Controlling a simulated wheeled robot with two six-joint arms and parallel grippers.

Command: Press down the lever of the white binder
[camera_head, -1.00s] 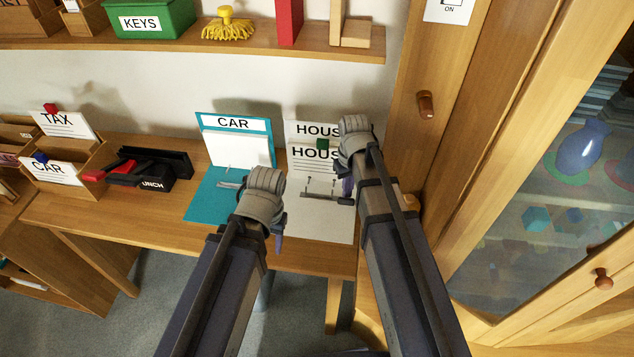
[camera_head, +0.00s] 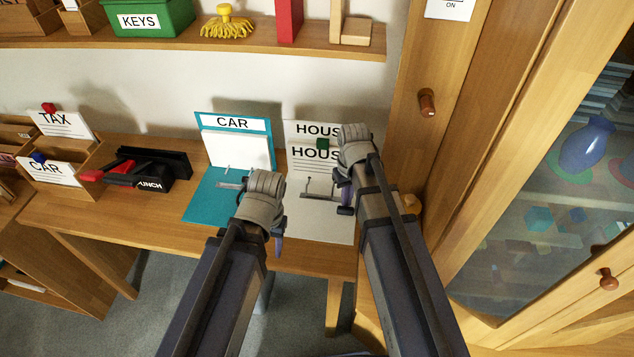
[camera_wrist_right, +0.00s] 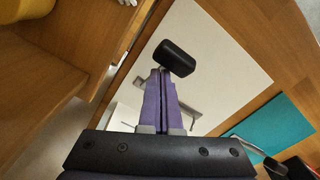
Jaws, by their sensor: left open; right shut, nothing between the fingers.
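The white binder (camera_head: 327,230) lies open on the desk. Its upright part reads HOUSE and carries a sheet with a green clip (camera_head: 322,144). A metal ring mechanism (camera_head: 318,195) sits on its flat part. The lever's black tip (camera_wrist_right: 175,58) is right at the shut fingertips of my right gripper (camera_wrist_right: 161,76) in the right wrist view; I cannot tell whether they touch. In the head view the black tip (camera_head: 345,210) shows just below that gripper. My left gripper (camera_head: 279,243) is open and empty, over the desk's front edge near the teal CAR binder (camera_head: 202,206).
A black hole punch (camera_head: 165,172) with a red-tipped handle and wooden file boxes (camera_head: 88,172) stand to the left on the desk. A shelf (camera_head: 150,45) runs above. A wooden cabinet (camera_head: 500,200) with a glass door closes off the right side.

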